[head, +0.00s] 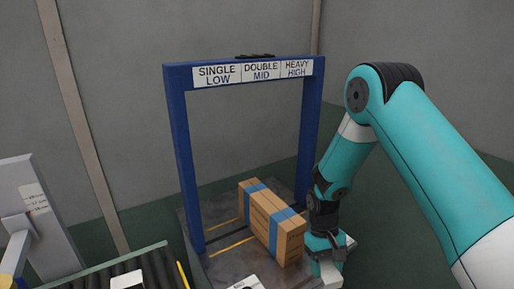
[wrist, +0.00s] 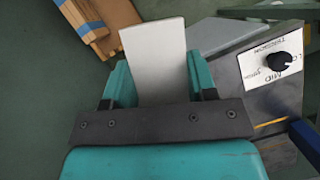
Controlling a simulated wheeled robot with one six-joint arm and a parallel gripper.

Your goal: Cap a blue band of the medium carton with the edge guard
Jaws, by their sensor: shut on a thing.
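The medium carton (head: 261,223) is a brown box with two blue bands, standing on the dark platform under the blue frame. A corner of the carton (wrist: 107,38) and part of a blue band (wrist: 78,12) show at the upper left of the wrist view. My gripper (wrist: 160,82) is shut on the edge guard (wrist: 153,45), a flat light-grey piece that sticks out beyond the fingers. In the head view my gripper (head: 324,250) is low, right of the carton and apart from it. The edge guard's far side is hidden.
The blue frame (head: 184,165) arches over the carton, with a sign (head: 260,72) on its top bar. A tension knob panel (wrist: 272,60) is at the right of the wrist view. A roller conveyor (head: 105,279) lies at the lower left.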

